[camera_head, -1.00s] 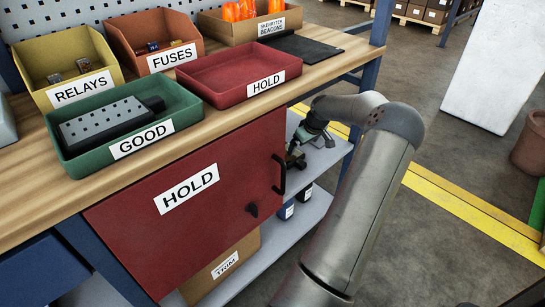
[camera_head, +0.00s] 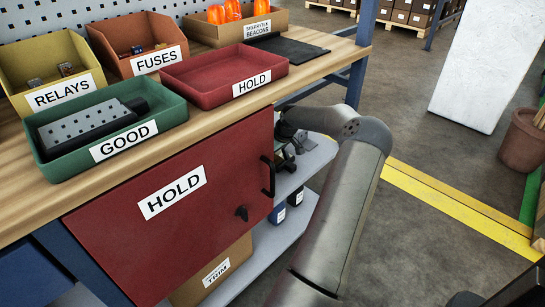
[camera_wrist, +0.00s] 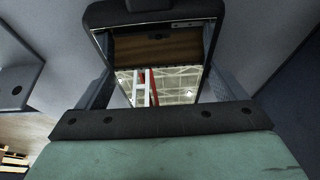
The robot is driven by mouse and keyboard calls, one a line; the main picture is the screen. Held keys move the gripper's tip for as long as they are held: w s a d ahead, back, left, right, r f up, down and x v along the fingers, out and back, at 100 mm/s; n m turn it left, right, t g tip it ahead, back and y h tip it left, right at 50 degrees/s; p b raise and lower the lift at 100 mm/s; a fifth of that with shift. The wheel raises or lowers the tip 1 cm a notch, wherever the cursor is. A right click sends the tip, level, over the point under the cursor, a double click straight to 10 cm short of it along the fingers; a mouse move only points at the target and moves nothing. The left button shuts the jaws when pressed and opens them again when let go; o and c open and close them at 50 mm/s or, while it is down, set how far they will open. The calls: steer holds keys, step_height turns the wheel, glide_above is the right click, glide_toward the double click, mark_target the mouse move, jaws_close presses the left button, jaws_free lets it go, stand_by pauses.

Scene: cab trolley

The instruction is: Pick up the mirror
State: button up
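The mirror (camera_wrist: 158,48) has a dark frame and fills the upper middle of the wrist view; its glass reflects a roof structure and a red and white upright. My gripper (camera_wrist: 160,82) has its fingers spread, one on each side of the mirror. Whether either finger touches it cannot be told.
The red HOLD door (camera_head: 185,215) and its handle (camera_head: 268,177) are close left of my gripper. Above, the wooden bench (camera_head: 30,205) carries labelled bins, including the red HOLD tray (camera_head: 215,92). Open floor lies right.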

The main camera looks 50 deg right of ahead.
steer(key=c, duration=0.3)
steer(key=shift+c, duration=0.2)
